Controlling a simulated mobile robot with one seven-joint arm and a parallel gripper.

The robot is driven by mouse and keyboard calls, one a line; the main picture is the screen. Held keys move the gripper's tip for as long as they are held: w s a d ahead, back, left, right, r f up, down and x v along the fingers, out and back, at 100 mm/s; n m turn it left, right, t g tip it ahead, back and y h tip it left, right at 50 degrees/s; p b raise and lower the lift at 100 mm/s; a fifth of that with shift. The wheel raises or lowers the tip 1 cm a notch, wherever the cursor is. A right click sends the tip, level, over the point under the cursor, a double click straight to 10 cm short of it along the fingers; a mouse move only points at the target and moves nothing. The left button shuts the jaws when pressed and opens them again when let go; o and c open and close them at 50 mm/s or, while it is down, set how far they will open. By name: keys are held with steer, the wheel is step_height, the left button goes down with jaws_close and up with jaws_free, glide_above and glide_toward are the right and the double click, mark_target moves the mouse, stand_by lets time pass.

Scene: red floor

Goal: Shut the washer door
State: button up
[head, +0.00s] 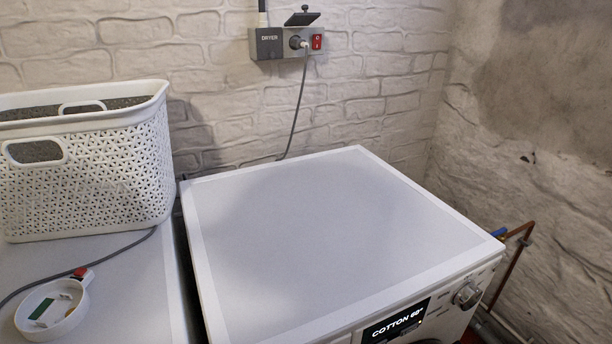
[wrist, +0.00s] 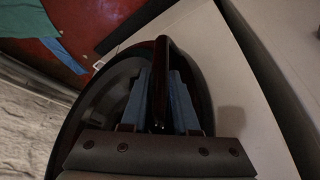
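The washer (head: 330,240) stands in the middle of the head view, its white top clear and its display reading COTTON 60°. Only the upper strip of its front shows there. In the wrist view a large dark round shape (wrist: 95,110), which looks like the washer door, stands out beside a pale panel (wrist: 245,110). My gripper (wrist: 160,75) has two blue fingers, one on each side of a thin dark edge (wrist: 161,55). Whether the fingers press on this edge is too dark to tell. The gripper does not show in the head view.
A brick wall stands behind and a rough wall to the right. In the wrist view, teal cloth (wrist: 35,55) lies on the red floor (wrist: 65,22).

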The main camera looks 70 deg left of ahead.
steer(key=p+v, duration=0.5)
steer(key=v, duration=0.8)
steer(key=shift+w, duration=0.15)
